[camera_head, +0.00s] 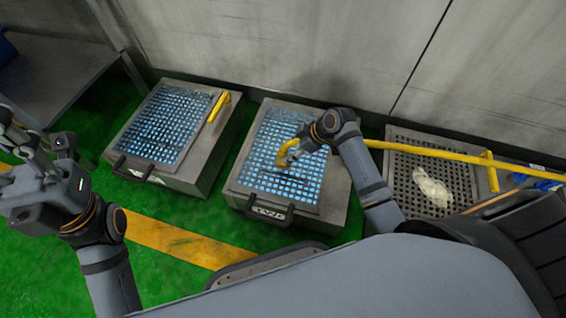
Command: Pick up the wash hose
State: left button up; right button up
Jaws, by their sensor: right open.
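The yellow wash hose (440,151) runs as a long, straight yellow length from the right edge towards the middle box, passing behind my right wrist. A curved yellow end (287,149) shows at my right gripper (288,158), over the blue-lit grid of the middle box. My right gripper is open and close around or beside this curved end; the wrist hides part of it, and I cannot tell whether they touch. My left gripper (38,140) is at the far left, above the floor, with its fingers apart and nothing visible between them.
Grey boxes stand along the wall: a left box (205,165) with a yellow bar, the middle box (330,205), and a right dark-grid box (402,195) holding a whitish lump (432,189). Green floor with a yellow stripe (180,240) is clear in front. A grey bench (45,75) stands upper left.

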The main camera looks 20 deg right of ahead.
aim_at(283, 156)
jog(key=b+x, duration=0.4)
jog(key=x, duration=0.1)
jog(key=shift+a+f, duration=0.1)
jog(key=shift+f, duration=0.15)
jog(key=shift+r, duration=0.1)
jog(key=shift+c, duration=0.6)
grip_shut()
